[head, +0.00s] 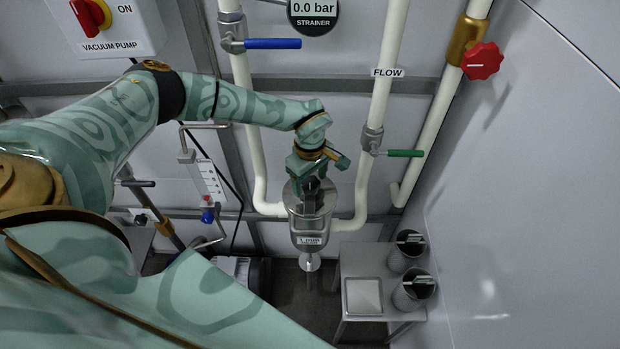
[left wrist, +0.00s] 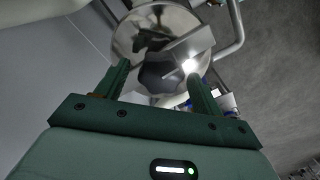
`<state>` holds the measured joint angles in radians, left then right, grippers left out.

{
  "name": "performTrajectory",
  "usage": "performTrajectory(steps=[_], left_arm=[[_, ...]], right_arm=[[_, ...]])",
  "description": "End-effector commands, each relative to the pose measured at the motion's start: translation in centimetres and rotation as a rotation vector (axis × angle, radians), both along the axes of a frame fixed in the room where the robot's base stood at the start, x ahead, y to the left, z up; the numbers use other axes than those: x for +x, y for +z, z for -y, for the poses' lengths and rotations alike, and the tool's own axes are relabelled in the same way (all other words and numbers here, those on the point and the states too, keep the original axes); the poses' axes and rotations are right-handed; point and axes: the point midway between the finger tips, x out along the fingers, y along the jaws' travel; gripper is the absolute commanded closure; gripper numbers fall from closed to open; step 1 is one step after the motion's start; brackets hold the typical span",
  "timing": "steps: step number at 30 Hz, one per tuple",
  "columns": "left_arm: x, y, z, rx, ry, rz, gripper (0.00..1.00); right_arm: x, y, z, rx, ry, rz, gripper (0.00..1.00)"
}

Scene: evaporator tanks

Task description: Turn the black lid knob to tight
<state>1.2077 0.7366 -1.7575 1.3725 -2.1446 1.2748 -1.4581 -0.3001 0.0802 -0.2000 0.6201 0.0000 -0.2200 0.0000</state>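The black lid knob (left wrist: 163,74) sits on the round shiny steel lid (left wrist: 190,22) of the strainer. In the head view the strainer body (head: 308,224) hangs between two pale pipes, and the knob is a dark shape largely hidden by my gripper. My left gripper (head: 312,180) is right above the lid, pointing down. In the left wrist view its two fingers (left wrist: 157,72) are spread, with the knob between and just beyond their tips. A gap shows at the left finger; contact at the right finger cannot be told. My right gripper is not in view.
A blue-handled valve (head: 270,44), a green-handled valve (head: 402,153) and a red knob (head: 482,61) sit on nearby pipes. The strainer gauge (head: 314,12) reads 0.0 bar. A small steel table (head: 352,262) with two canisters stands at lower right.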

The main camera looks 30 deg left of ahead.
Motion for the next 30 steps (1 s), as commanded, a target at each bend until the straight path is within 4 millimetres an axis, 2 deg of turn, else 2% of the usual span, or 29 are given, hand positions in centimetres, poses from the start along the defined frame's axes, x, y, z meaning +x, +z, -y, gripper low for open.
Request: performTrajectory(steps=[4, 7, 15, 21, 24, 30], left_arm=[[0.0, 0.1, 0.0, 0.0, 0.0, -0.001, 0.33], [0.0, 1.2, 0.0, 0.0, 0.0, 0.001, 0.33], [0.1, 7.3, 0.0, 0.0, 0.0, 0.003, 0.33], [0.1, 10.8, 0.0, 0.0, 0.0, 0.002, 0.33], [0.0, 11.7, 0.0, 0.0, 0.0, 0.0, 0.33], [0.0, 12.0, 0.0, 0.0, 0.0, -0.001, 0.33]], right_arm=[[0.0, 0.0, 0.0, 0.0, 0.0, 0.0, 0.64], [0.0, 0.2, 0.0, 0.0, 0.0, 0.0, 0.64], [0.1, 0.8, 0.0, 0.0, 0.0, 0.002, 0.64], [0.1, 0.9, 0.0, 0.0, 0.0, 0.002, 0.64], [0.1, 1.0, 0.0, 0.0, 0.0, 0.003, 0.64], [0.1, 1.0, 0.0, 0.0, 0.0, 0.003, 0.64]])
